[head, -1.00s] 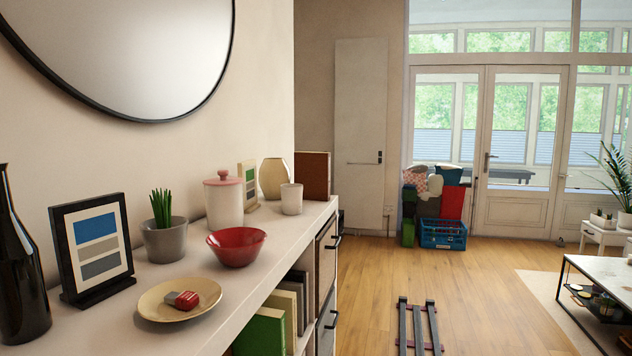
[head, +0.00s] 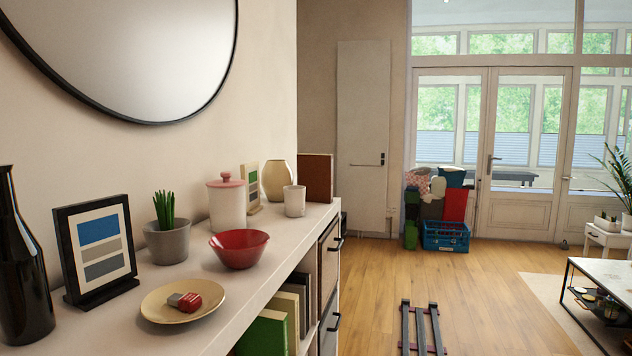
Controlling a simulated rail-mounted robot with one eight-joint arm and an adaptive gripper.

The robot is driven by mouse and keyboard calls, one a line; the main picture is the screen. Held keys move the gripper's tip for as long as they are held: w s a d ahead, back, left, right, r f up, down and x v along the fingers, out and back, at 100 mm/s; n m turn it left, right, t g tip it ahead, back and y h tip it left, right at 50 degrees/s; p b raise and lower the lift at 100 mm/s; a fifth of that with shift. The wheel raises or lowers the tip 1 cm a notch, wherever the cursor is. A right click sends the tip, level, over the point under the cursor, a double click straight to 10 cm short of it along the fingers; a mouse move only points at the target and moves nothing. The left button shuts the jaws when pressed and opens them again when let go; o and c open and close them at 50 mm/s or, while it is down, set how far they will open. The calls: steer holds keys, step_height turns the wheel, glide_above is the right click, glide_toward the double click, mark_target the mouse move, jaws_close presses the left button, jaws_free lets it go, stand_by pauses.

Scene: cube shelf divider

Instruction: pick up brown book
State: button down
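A brown book (head: 316,177) stands upright at the far end of the white shelf top, beyond the small white cup. More books stand in an open compartment below the top: a green one (head: 263,334) at the front, with tan and brown ones (head: 294,301) behind it. Their lower parts are cut off by the frame or hidden by the shelf edge. My gripper is not in view.
On the shelf top (head: 195,271) are a black bottle (head: 20,265), a picture frame (head: 98,250), a plant pot (head: 167,242), a plate (head: 160,308), a red bowl (head: 239,250), a lidded jar (head: 227,207), a cup (head: 294,201) and a vase (head: 277,180). Open floor (head: 380,280) lies right.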

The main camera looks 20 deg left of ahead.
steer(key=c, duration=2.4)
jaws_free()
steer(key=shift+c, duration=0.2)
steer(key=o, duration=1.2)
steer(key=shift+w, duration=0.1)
